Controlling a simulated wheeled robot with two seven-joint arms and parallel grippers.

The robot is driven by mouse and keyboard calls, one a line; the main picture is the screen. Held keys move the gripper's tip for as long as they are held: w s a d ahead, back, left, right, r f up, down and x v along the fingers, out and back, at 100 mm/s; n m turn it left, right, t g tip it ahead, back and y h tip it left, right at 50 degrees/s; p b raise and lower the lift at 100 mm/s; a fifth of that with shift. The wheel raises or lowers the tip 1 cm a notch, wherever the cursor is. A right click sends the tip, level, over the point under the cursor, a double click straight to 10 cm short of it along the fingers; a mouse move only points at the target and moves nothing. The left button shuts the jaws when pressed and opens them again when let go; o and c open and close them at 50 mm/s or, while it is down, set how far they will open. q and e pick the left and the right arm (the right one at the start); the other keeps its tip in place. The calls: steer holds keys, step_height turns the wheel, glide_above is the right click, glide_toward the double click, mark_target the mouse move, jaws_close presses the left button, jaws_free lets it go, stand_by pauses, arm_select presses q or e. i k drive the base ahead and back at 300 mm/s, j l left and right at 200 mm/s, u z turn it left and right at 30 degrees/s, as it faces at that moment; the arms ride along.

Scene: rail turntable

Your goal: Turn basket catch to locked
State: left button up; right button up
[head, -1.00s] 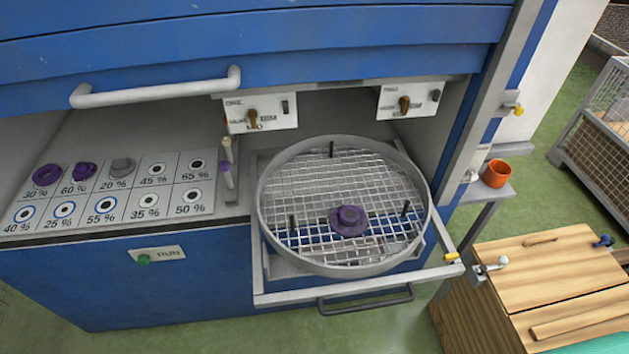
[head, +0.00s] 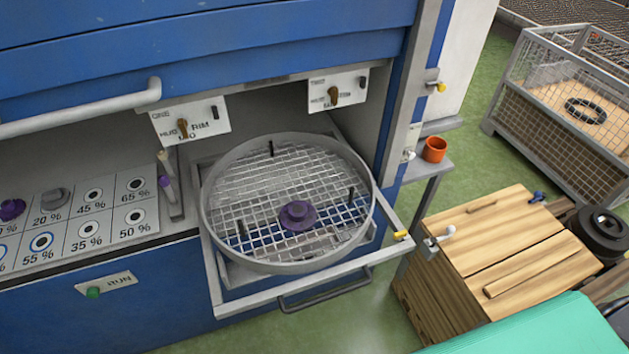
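The round wire basket (head: 222,249) sits on a pulled-out grey tray frame (head: 250,299) at the front of the blue machine. A purple knob-like piece (head: 298,215) lies on its mesh, with several black pins standing around it. A small yellow tab (head: 401,236), which looks like the basket catch, is at the frame's front right corner. It is too small to tell which way it is set. Neither of my grippers is in view.
A dark drawer handle (head: 325,290) sticks out below the basket. A wooden crate (head: 500,240) with a white-knobbed latch (head: 447,232) stands close to the right. An orange cup (head: 435,149) is on a side shelf. A turquoise surface (head: 540,328) fills the bottom right.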

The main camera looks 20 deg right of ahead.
mark_target(398, 236)
steer(key=k+l+z, duration=0.1)
steer(key=l+z, duration=0.2)
steer(key=k+z, duration=0.1)
steer(key=z, duration=0.5)
steer(key=j, duration=0.1)
